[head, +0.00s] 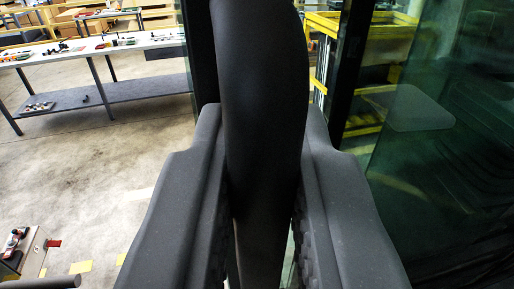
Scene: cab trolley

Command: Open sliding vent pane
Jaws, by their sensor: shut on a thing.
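A thick black handle (264,70) with a rounded top stands upright in the middle of the head view. My gripper (261,125) has its two grey fingers on either side of the handle and is shut on it. The handle hides what lies directly behind it. Greenish tinted glass (450,130) fills the right side, with a dark upright frame bar (350,70) near it. Another dark upright bar (200,50) stands just left of the handle. The view left of that bar is clear and untinted; I cannot tell whether glass is there.
Beyond, a long workbench (120,50) with a grey lower shelf (75,98) carries several small items. A yellow-framed rack (385,45) shows behind the glass. Bare concrete floor (100,165) lies at the left. A small board with parts (20,250) is at the lower left.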

